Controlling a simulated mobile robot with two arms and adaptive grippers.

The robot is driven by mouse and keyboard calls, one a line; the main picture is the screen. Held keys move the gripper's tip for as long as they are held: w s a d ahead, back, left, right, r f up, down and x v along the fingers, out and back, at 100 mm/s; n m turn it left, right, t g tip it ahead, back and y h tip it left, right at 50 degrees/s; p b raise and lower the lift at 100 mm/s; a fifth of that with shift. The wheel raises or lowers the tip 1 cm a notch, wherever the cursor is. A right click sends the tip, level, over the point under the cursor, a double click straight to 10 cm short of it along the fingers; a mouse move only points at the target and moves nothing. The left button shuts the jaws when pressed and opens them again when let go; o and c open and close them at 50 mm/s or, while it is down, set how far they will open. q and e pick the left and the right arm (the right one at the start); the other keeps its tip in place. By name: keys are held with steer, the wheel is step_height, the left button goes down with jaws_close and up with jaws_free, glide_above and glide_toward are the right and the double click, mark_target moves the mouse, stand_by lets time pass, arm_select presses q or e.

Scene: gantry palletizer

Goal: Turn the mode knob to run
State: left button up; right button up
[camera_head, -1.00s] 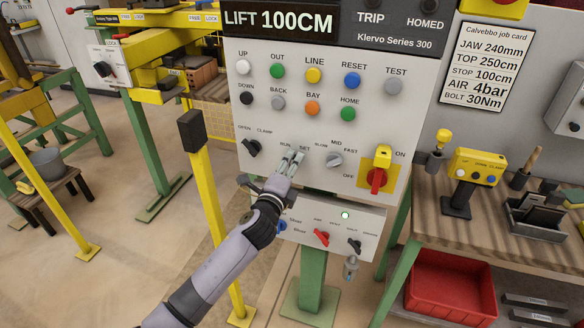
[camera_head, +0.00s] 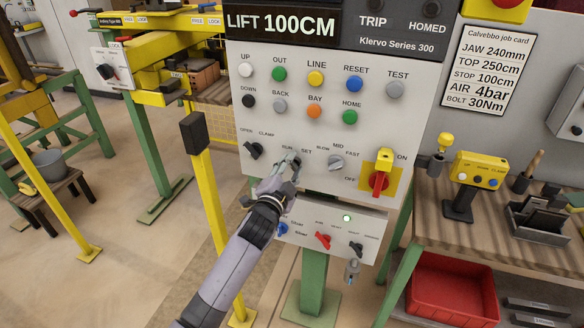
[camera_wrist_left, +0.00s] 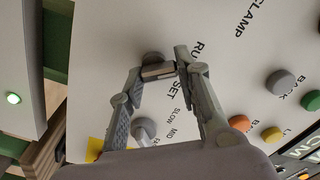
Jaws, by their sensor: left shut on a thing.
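The mode knob, a small dark grey rotary knob, sits on the light grey control panel (camera_head: 385,112) below the words RUN and SET. In the left wrist view the knob (camera_wrist_left: 152,58) is between my fingertips. My left gripper (camera_head: 290,160) is closed on it, with the fingers reaching the panel from below; it also shows in the left wrist view (camera_wrist_left: 158,68). The fingers cover much of the knob in the head view, so I cannot tell exactly where it points. My right gripper is not in view.
Close by on the panel are the open/clamp knob (camera_head: 254,150), the speed knob (camera_head: 336,162) and a red switch on a yellow plate (camera_head: 379,181). Buttons sit above. A lower box (camera_head: 345,236) with small knobs juts out beneath. A workbench (camera_head: 415,205) stands at right.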

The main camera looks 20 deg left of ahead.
arm_select(q)
steer(key=shift+f+n, duration=0.1)
steer(key=shift+n, duration=0.4)
steer(key=o, duration=1.1)
steer(key=shift+o, duration=0.2)
steer(key=shift+s, duration=0.1)
steer(key=s, duration=1.2)
steer(key=shift+a, duration=0.25)
steer(key=shift+w, duration=0.1)
